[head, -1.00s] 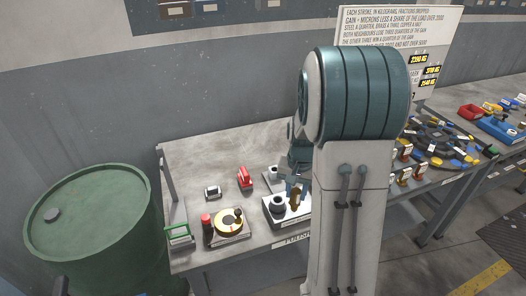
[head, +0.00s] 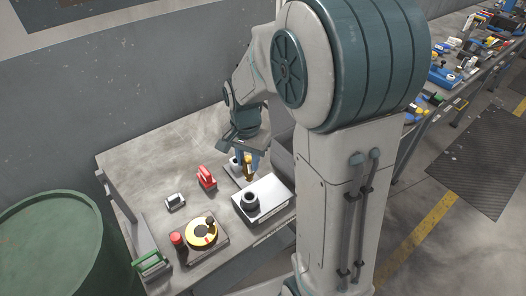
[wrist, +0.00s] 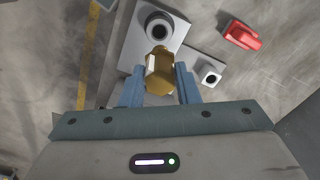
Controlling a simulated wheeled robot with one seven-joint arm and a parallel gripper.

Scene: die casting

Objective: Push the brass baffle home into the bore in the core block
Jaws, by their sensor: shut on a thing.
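A brass baffle (wrist: 159,73) is between the blue fingers of my gripper (wrist: 159,84), which is shut on it. In the head view my gripper (head: 248,160) holds the baffle (head: 249,172) behind the dark round collar of the pale core block (head: 272,190). In the wrist view the core block (wrist: 136,48) has a ringed dark bore (wrist: 158,27), just beyond the baffle's far end. The baffle looks apart from the bore and outside it; its height over the block is hard to judge. My fingers hide its sides.
A small grey block with a hole (wrist: 210,75) stands beside the core block. A red item (head: 207,177), a small grey and black item (head: 175,202) and a yellow dial fixture (head: 201,233) are on the bench. A green drum (head: 50,245) stands left. The bench's back left is clear.

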